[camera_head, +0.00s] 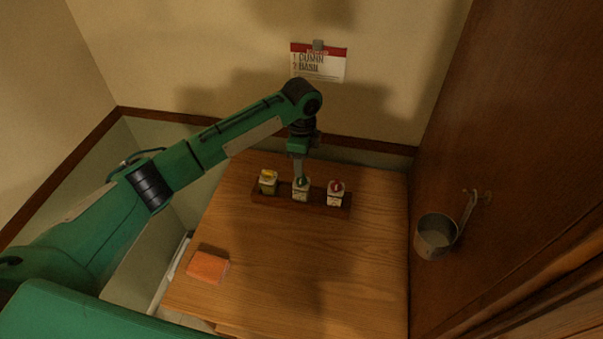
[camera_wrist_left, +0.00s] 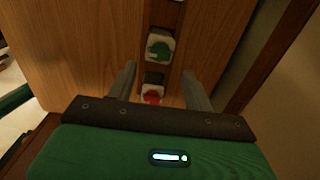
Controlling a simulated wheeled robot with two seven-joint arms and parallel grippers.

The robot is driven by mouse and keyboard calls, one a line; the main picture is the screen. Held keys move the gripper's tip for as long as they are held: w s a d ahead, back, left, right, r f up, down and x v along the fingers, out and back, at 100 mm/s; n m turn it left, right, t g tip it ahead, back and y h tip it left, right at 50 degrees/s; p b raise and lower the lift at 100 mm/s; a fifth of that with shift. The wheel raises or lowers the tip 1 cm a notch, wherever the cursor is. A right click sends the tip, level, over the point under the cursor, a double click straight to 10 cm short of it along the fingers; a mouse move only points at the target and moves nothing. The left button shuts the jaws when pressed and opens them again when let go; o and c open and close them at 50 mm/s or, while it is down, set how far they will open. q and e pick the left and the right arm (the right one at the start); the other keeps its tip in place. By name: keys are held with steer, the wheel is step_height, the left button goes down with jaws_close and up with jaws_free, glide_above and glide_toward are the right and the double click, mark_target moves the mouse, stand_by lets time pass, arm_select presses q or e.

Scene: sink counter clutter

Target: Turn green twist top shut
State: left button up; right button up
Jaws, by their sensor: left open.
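A small jar with a green twist top (camera_head: 301,183) stands in the middle of a dark wooden rack (camera_head: 266,197) on the table. My left gripper (camera_head: 299,176) comes down from above, with its fingers directly over or at the green top; whether they touch it cannot be told. In the left wrist view the gripper (camera_wrist_left: 159,72) is open, its two fingers apart and nothing clearly held. The green top (camera_wrist_left: 160,46) lies just past the fingertips there, with a darker raised shape on it. My right gripper is not in view.
A red-topped jar (camera_head: 336,190) stands to the right in the rack, a yellow-topped jar (camera_head: 268,181) to the left. An orange sponge-like block (camera_head: 208,266) lies at the table's front left. A metal cup (camera_head: 435,236) hangs on the right wall. A card (camera_head: 318,62) hangs behind.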

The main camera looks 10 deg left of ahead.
arm_select(q)
step_height(320, 180, up, 8)
steer(key=b, duration=0.2)
steer(key=shift+r, duration=0.15)
